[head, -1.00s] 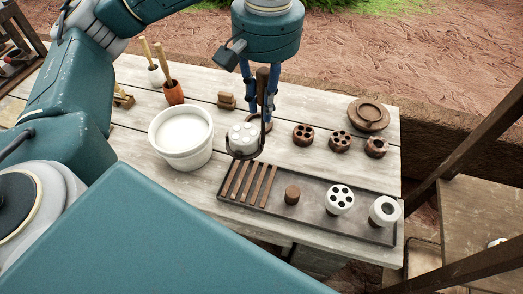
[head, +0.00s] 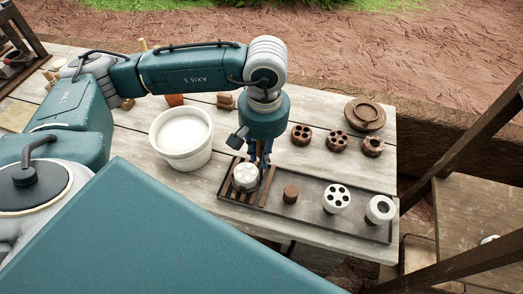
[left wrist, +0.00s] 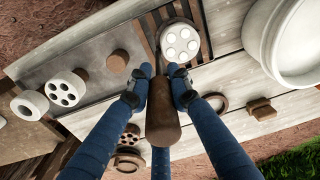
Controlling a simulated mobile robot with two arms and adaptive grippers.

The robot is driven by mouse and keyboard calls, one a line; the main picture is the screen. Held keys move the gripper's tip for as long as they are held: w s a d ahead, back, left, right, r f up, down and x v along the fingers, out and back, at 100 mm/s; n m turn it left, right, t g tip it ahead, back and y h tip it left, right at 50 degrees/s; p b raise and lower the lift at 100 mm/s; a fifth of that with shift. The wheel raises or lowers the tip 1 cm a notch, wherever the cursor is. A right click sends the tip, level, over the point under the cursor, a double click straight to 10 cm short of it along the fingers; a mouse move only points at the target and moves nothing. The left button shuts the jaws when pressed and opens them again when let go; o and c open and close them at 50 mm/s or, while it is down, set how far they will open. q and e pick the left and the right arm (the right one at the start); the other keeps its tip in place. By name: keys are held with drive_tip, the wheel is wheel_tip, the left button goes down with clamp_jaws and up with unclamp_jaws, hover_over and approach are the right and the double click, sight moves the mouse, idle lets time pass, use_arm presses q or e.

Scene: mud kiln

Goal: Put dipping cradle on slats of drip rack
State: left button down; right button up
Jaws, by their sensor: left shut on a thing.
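My left gripper (head: 262,160) is shut on the dark brown handle (left wrist: 163,124) of the dipping cradle and points down. The cradle (left wrist: 180,60) carries a round white piece with several pale round spots (head: 245,177). The cradle is over the slats (head: 268,186) at the left end of the long dark drip rack (head: 318,224). In the left wrist view, the slats (left wrist: 150,24) show beside and beyond the cradle. I cannot tell whether its underside touches them. The gripper and handle partly hide the cradle. My right gripper is not in view.
A white bucket of pale liquid (head: 183,133) stands close left of the rack. On the rack are a brown plug (head: 290,194), a white holed piece (head: 336,200) and a white ring (head: 380,209).

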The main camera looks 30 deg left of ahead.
use_arm(q)
drive_tip(key=shift+f, duration=0.15)
drive_tip(key=c, duration=1.6)
unclamp_jaws()
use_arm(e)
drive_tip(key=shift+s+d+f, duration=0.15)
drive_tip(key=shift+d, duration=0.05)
use_arm(q)
drive_tip(key=shift+r, duration=0.3)
drive_tip(key=shift+w+r+b, duration=0.1)
drive_tip(key=shift+r+b, duration=0.2)
drive_tip(key=r+b, duration=0.1)
drive_tip(key=r, duration=0.6)
drive_tip(key=r+b, duration=0.1)
drive_tip(key=r, duration=0.2)
drive_tip(key=shift+d+r+b, duration=0.25)
drive_tip(key=shift+r+b, duration=0.05)
drive_tip(key=shift+r, duration=0.3)
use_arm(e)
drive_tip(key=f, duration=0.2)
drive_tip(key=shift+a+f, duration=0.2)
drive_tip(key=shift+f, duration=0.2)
